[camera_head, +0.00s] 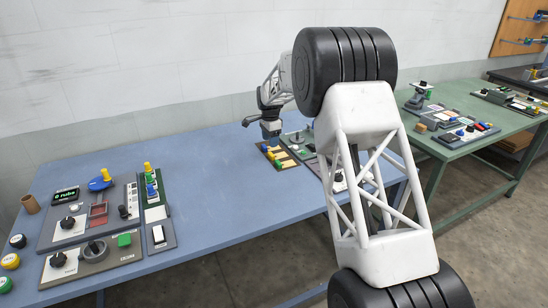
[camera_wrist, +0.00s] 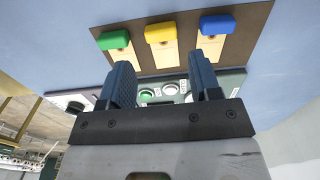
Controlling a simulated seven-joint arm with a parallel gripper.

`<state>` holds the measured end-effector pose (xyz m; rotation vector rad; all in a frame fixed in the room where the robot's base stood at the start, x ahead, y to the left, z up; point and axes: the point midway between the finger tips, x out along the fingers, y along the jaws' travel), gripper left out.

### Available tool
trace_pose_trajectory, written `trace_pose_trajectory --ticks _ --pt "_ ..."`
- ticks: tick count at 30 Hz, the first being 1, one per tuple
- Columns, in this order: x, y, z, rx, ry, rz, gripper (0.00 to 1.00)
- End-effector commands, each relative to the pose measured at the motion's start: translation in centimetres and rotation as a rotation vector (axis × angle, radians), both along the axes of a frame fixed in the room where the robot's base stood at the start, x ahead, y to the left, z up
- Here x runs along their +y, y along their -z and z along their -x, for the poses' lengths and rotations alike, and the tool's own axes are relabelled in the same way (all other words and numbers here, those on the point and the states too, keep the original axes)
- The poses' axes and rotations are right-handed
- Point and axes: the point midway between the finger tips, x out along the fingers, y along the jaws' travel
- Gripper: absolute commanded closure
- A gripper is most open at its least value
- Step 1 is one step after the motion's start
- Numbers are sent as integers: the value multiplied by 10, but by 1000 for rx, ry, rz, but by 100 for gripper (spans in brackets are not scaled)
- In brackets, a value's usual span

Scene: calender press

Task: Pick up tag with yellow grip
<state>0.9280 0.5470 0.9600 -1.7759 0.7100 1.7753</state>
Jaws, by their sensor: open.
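The tag with yellow grip (camera_wrist: 160,33) is the middle one of three tags on a brown board (camera_wrist: 262,14) in the wrist view. The tag with green grip (camera_wrist: 114,40) is to its left and the tag with blue grip (camera_wrist: 217,25) to its right. My gripper (camera_wrist: 162,68) is open and empty. Its two fingers lie left and right of the yellow tag in the picture, and its grip shows beyond the fingertips. In the head view my gripper (camera_head: 270,130) is above the brown board (camera_head: 292,163) on the blue table; the small tags there are hard to separate.
Grey panels with knobs and coloured parts (camera_head: 95,225) stand on the left of the blue table (camera_head: 210,190). Another panel (camera_head: 304,147) is close to the brown board. The table's middle is clear. A green table (camera_head: 475,155) with more devices is at right.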

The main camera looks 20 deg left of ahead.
Motion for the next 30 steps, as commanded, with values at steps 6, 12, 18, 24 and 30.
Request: trace_pose_trajectory --ticks 6,12,18,24,30 --pt "0 17 0 1 0 1 43" --pt "0 19 0 0 0 0 43" --pt "0 20 0 1 0 1 43" --pt "0 32 0 2 0 1 43" --pt "1 52 0 2 0 1 43"
